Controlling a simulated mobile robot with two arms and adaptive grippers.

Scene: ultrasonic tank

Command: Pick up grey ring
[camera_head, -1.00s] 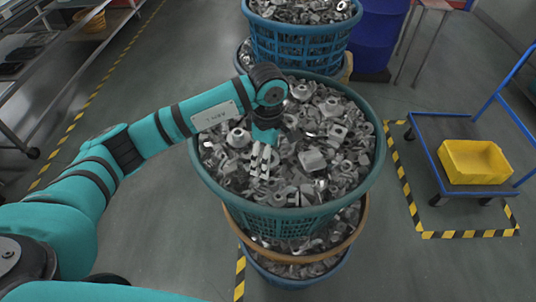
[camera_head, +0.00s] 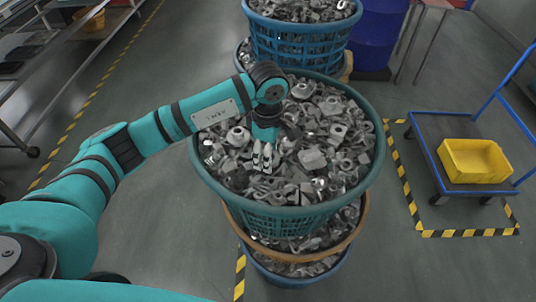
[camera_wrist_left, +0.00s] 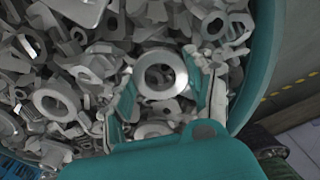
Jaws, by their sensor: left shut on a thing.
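A grey ring (camera_wrist_left: 160,74) with a round hole sits between the two fingers of my left gripper (camera_wrist_left: 163,88) in the left wrist view. The fingers are shut on it, one on each side, over the heap of metal parts. In the head view my left gripper (camera_head: 262,163) points down into the top teal basket (camera_head: 373,165), at the near-left part of the heap. I cannot make out the held ring there among the similar parts. My right gripper is not in view.
Many loose grey castings fill the basket around the gripper; its raised rim surrounds them. More filled baskets stand below and behind (camera_head: 300,42). A yellow bin (camera_head: 475,162) sits on a blue cart (camera_head: 425,150) at right. Floor between them is clear.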

